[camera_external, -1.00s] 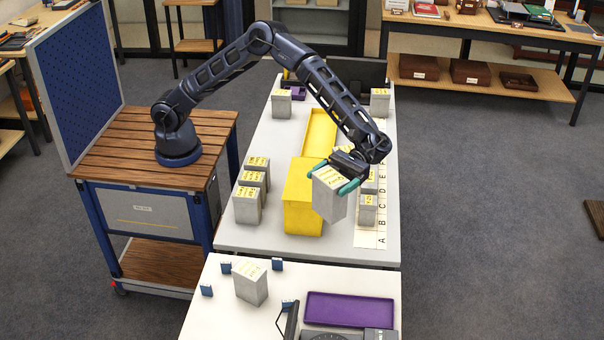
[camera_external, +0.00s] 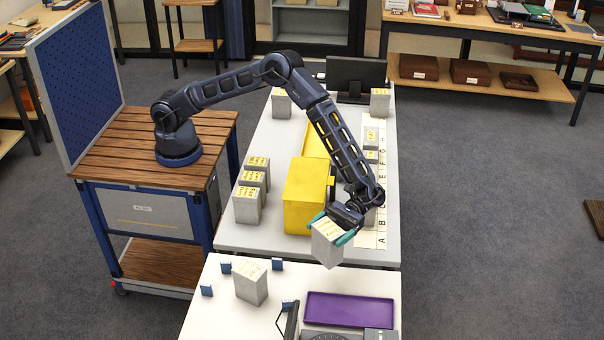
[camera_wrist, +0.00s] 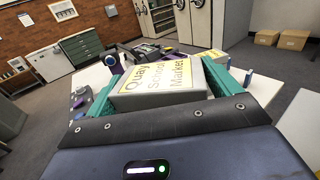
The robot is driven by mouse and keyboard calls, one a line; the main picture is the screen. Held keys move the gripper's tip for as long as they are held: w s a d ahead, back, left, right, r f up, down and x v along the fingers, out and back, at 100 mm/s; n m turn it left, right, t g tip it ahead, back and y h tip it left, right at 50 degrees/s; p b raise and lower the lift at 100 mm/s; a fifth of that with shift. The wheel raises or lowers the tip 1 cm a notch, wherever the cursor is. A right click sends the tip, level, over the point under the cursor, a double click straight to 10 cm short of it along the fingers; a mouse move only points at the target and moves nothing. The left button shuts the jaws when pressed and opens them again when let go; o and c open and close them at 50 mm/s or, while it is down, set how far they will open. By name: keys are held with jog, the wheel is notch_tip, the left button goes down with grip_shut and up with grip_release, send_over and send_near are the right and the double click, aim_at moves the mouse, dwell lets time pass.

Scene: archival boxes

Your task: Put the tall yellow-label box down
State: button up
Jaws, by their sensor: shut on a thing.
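My gripper (camera_external: 334,230) is shut on the tall yellow-label box (camera_external: 328,246), a grey box with a yellow label on its top. It is held tilted in the air near the gap between the two tables. In the wrist view the box (camera_wrist: 209,74) sits between my teal fingers (camera_wrist: 165,95), and its label reads "Quay ... The box's lower end hides part of the table edges in the external view.
The near white table (camera_external: 222,300) carries another grey box (camera_external: 251,286), several small blue blocks (camera_external: 277,264) and a purple tray (camera_external: 349,310). A yellow bin (camera_external: 304,200) and a row of grey boxes (camera_external: 247,207) stand on the far table. A lettered strip (camera_external: 382,239) lies at its right.

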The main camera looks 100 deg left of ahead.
aim_at(327, 252)
jog(key=shift+f, duration=4.55)
jog(key=o, duration=1)
jog(key=shift+f, duration=0.1)
